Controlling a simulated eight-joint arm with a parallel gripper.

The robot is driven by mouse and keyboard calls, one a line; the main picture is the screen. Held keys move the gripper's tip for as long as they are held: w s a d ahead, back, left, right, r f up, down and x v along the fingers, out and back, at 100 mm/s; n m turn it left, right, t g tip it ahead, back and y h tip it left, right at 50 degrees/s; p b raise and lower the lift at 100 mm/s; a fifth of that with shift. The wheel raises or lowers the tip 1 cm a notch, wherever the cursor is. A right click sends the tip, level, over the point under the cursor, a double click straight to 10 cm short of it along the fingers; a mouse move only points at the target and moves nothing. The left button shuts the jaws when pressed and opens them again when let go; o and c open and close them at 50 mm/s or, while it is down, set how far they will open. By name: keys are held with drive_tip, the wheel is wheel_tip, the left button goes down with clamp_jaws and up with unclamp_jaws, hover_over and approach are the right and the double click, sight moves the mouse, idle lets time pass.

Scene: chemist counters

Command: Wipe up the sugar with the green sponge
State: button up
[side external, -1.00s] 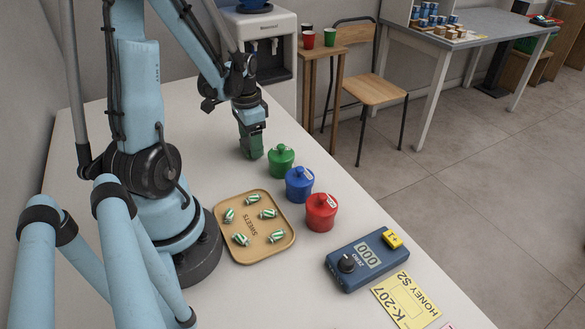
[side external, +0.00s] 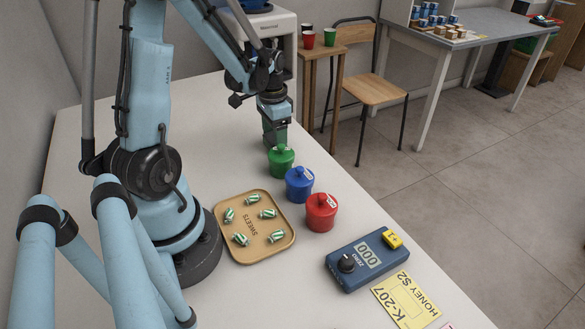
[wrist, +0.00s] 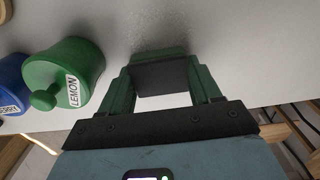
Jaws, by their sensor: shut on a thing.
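My gripper (side external: 274,119) is shut on the green sponge (side external: 276,135) and holds it low at the far part of the white counter, just behind the green jar. In the wrist view my gripper (wrist: 161,82) has the sponge between its fingers; the sponge's green edge (wrist: 163,52) shows above a dark face. Pale grains of sugar (wrist: 150,24) lie scattered on the counter just beyond the sponge. I cannot tell whether the sponge touches the counter. The sugar cannot be made out in the side view.
The green jar (side external: 281,161), labelled LEMON in the wrist view (wrist: 65,75), stands close beside the sponge. Blue (side external: 299,186) and red (side external: 321,214) jars follow. A sweets tray (side external: 221,224) and a blue scale (side external: 347,267) are nearer. The counter's right edge is close to my gripper.

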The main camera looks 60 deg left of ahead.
sight(263, 151)
drive_tip(key=shift+s, duration=3.5)
drive_tip(key=shift+w, duration=1.4)
drive_tip(key=shift+w+r, duration=0.1)
drive_tip(key=shift+w, duration=2.05)
drive_tip(key=shift+s+r, duration=0.1)
drive_tip(key=shift+r, duration=3.9)
